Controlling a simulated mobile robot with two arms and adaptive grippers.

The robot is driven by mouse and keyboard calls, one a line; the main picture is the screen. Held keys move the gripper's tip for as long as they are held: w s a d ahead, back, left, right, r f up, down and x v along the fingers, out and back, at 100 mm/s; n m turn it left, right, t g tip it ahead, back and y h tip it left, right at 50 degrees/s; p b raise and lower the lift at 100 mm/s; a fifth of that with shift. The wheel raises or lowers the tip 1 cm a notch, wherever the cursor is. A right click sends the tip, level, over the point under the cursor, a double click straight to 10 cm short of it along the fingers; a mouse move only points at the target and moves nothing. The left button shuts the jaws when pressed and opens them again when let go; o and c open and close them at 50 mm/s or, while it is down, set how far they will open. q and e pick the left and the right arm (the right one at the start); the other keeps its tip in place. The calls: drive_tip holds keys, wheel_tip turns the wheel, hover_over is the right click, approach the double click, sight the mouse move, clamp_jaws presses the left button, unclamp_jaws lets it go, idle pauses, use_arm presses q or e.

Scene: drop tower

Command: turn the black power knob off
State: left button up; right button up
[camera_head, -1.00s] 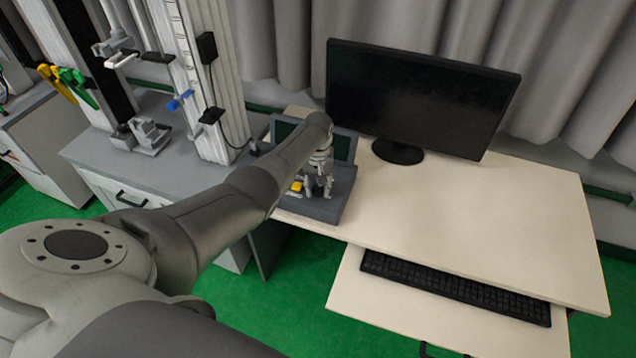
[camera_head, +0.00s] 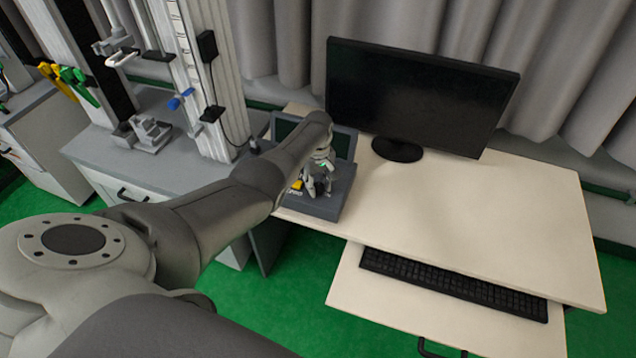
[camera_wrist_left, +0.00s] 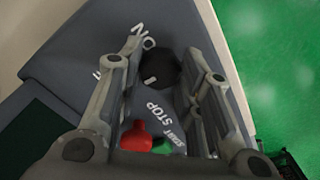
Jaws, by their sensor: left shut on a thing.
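The black power knob (camera_wrist_left: 160,68) sits on the sloped face of a grey control box (camera_wrist_left: 80,60), near white "ON" lettering. A short white mark shows at the knob's lower edge. In the left wrist view my left gripper (camera_wrist_left: 165,62) has one finger on each side of the knob and is shut on it. In the head view my left gripper (camera_head: 318,182) is low over the front of the control box (camera_head: 325,211), and the knob is too small or hidden there. My right gripper is not in view.
A red button (camera_wrist_left: 137,137) and a partly hidden green button stand near "START" and "STOP" lettering, between my fingers. A yellow part (camera_head: 297,185) sits on the box. A monitor (camera_head: 415,95) stands behind on the desk (camera_head: 480,210); a keyboard (camera_head: 450,284) lies in front. The desk's right side is clear.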

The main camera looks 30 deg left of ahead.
sight(318, 186)
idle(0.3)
use_arm(q)
drive_tip(key=o, duration=1.1)
drive_tip(key=shift+c, duration=0.2)
wheel_tip(318, 186, up, 12)
drive_tip(key=shift+f, duration=0.1)
